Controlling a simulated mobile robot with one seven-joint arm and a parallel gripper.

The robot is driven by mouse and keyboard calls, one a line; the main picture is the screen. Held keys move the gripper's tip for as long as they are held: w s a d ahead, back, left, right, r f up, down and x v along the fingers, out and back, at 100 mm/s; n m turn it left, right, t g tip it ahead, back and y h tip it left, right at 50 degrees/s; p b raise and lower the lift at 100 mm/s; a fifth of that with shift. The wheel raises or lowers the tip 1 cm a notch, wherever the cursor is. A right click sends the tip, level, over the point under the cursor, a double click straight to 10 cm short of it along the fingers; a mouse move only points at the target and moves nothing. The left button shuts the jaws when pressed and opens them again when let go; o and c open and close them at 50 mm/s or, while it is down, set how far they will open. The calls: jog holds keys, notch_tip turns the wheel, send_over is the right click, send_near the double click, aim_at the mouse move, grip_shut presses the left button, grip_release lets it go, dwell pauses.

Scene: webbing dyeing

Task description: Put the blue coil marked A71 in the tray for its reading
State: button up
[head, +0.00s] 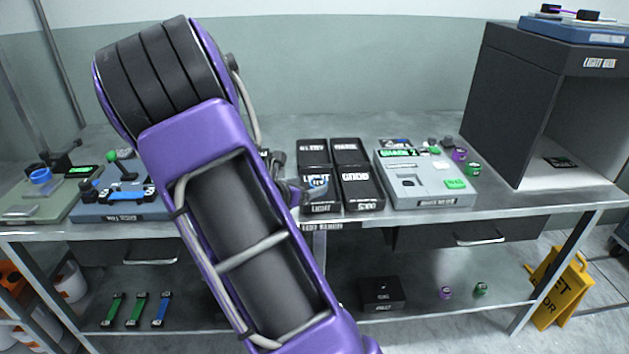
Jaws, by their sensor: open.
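A small blue coil (317,182) with a pale label is at the black front-left tray (320,208), whose front reads LIGHT. The label is too small to read surely as A71. My gripper (298,187) is open, right beside the coil's left side; my purple arm hides much of it, and I cannot tell whether they touch. Another blue coil (40,175) lies on the green-grey device at the far left. The grey shade meter (432,195) stands right of the trays, with a green lit display; its text seems to read SHADE 2.
Three more black trays adjoin: front right (362,206), back right (346,145), back left (312,147). Purple (459,155) and green (473,169) spools stand by the meter. A dark light box (508,110) fills the right end. A blue device (125,205) is at left.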

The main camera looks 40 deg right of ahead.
jog(key=p+v, duration=0.1)
jog(key=v, duration=0.5)
jog(key=shift+s+a, duration=0.1)
jog(key=shift+a, duration=0.1)
jog(key=shift+r, duration=0.1)
